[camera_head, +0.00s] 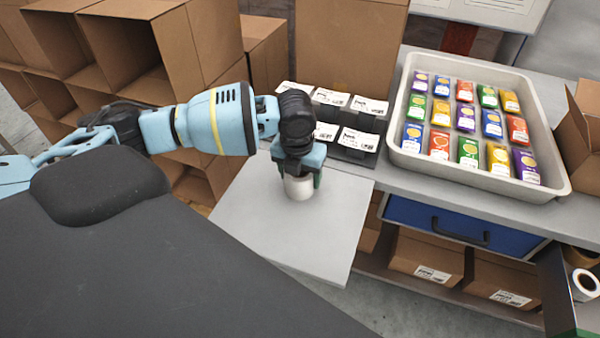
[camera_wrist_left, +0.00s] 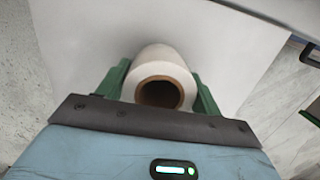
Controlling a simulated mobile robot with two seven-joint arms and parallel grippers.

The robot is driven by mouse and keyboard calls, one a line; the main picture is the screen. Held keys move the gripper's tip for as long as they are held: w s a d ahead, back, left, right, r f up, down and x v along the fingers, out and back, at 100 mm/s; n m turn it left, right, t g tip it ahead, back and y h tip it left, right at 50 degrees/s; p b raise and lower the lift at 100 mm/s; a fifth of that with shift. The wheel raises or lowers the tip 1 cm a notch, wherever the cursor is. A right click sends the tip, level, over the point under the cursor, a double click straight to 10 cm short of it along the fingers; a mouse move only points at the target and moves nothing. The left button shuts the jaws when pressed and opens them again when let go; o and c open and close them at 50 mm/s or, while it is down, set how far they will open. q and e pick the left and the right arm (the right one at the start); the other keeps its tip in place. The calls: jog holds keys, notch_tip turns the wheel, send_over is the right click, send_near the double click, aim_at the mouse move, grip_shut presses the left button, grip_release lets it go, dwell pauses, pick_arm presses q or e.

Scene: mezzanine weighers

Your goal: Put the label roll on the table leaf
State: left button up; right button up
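The label roll (camera_head: 299,187) is white with a brown core. It is upright over the grey table leaf (camera_head: 245,222), near its middle, and looks to be resting on it, though a small gap is hard to rule out. My left gripper (camera_head: 300,178) points down over the roll. In the left wrist view its green fingers flank the roll (camera_wrist_left: 160,68) closely on both sides and appear to touch it. The leaf (camera_wrist_left: 225,45) shows pale behind the roll. My right gripper is not in view.
Black holders with white label cards (camera_head: 357,139) stand on the worktop behind the leaf. A grey tray (camera_head: 398,128) of colourful packets is to the right, above a blue drawer (camera_head: 410,215). Cardboard boxes (camera_head: 125,45) stack at left. Another white roll (camera_head: 585,283) shows at the right edge.

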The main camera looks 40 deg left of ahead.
pick_arm(q)
jog(key=o, duration=0.4)
jog(key=shift+c, duration=0.2)
notch_tip(320, 180, up, 12)
jog(key=s+p, duration=0.1)
jog(key=shift+s+d, duration=0.2)
jog(key=shift+s, duration=0.05)
jog(key=shift+r, duration=0.1)
